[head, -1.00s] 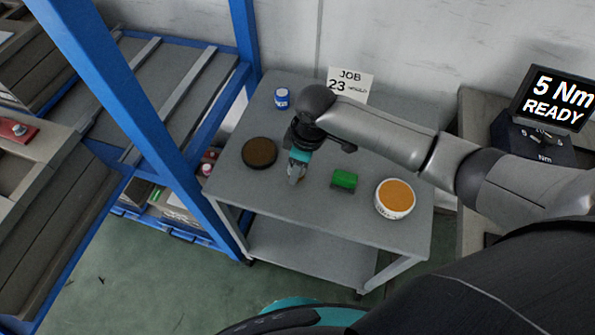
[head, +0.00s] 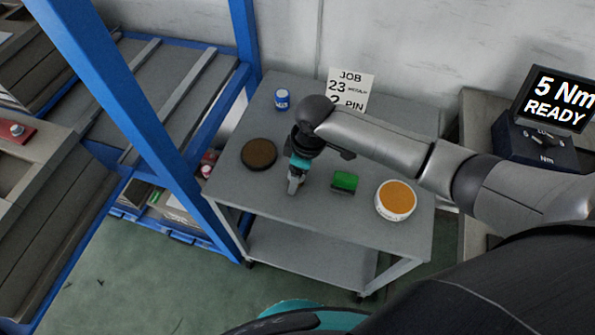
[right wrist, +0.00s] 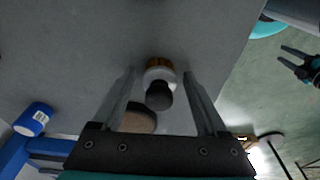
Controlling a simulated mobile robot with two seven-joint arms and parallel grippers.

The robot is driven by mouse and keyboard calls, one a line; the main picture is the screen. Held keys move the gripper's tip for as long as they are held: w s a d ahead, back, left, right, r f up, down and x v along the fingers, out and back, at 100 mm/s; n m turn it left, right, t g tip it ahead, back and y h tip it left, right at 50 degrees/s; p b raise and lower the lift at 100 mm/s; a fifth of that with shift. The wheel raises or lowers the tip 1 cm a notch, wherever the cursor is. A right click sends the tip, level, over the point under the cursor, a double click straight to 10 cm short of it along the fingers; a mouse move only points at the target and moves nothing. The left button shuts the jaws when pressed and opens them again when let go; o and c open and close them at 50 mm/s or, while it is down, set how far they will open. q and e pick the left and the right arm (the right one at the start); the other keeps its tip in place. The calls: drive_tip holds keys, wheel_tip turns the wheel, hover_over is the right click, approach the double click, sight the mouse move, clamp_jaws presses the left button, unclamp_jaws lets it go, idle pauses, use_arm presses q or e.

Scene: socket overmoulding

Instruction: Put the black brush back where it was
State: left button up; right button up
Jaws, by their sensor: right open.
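In the right wrist view, a small object with a black knob (right wrist: 159,96), a whitish collar and a golden-brown part lies between my right fingers; it may be the black brush. My right gripper (right wrist: 160,70) is open, with a finger on each side of it and visible gaps. In the head view my right gripper (head: 292,189) points down over the grey table (head: 300,222), and it hides this object. My left gripper (right wrist: 298,62) shows at the right of the right wrist view, away from the table, with its fingers apart.
On the table, a dark round disc (head: 258,153) lies left of my right gripper. A green block (head: 344,181) and a white tub with an orange top (head: 396,199) stand to its right. A blue can (head: 282,99) and a job sign (head: 352,89) are behind. A blue rack post (head: 150,110) rises at left.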

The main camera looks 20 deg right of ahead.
wheel_tip(320, 180, up, 12)
drive_tip(key=s+d+p, duration=0.1)
drive_tip(key=p, duration=0.2)
drive_tip(key=shift+d+r+p, duration=0.15)
drive_tip(key=shift+d+p, duration=0.1)
drive_tip(key=shift+p, duration=0.1)
